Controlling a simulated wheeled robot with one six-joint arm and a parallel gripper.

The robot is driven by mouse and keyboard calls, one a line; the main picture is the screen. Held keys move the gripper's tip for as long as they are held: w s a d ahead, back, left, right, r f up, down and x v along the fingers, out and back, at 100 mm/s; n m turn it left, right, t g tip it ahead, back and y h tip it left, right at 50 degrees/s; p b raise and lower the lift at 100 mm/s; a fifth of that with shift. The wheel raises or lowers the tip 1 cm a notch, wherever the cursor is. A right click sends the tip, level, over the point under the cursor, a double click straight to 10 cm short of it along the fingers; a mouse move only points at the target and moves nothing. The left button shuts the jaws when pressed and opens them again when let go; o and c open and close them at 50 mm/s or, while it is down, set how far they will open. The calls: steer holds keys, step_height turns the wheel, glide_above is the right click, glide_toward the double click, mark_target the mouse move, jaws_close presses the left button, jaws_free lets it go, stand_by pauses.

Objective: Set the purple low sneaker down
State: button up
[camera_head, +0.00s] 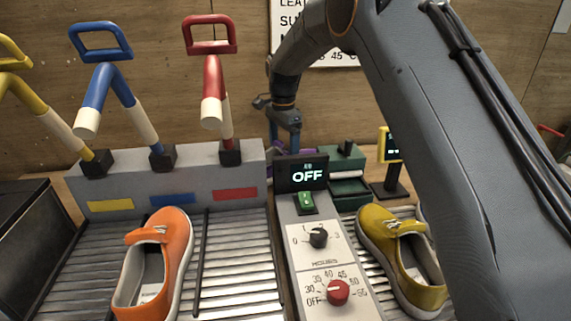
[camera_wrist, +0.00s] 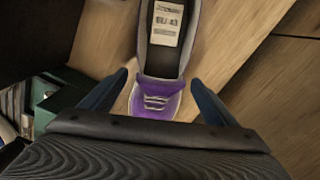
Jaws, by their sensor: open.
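The purple low sneaker (camera_wrist: 158,92) lies on a wooden surface in the wrist view, its laced toe toward my gripper. A label shows on its insole. My gripper (camera_wrist: 160,82) is open, with one blue finger on each side of the toe and gaps between them and the shoe. In the head view my gripper (camera_head: 284,122) is at the back, behind the OFF display. Only a small purple patch of the sneaker (camera_head: 280,147) shows there; the rest is hidden behind the display and the grey block.
An orange sneaker (camera_head: 155,262) and a yellow sneaker (camera_head: 402,258) lie on slatted racks beside a control panel (camera_head: 316,245) with knobs. Yellow, blue (camera_head: 102,85) and red (camera_head: 215,85) levers stand on a grey block. A green box (camera_head: 349,170) is close to my gripper.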

steer(key=shift+f, duration=0.65)
steer(key=c, duration=1.5)
step_height(320, 180, up, 10)
steer(key=shift+r+b, duration=0.1)
steer(key=shift+b, duration=0.8)
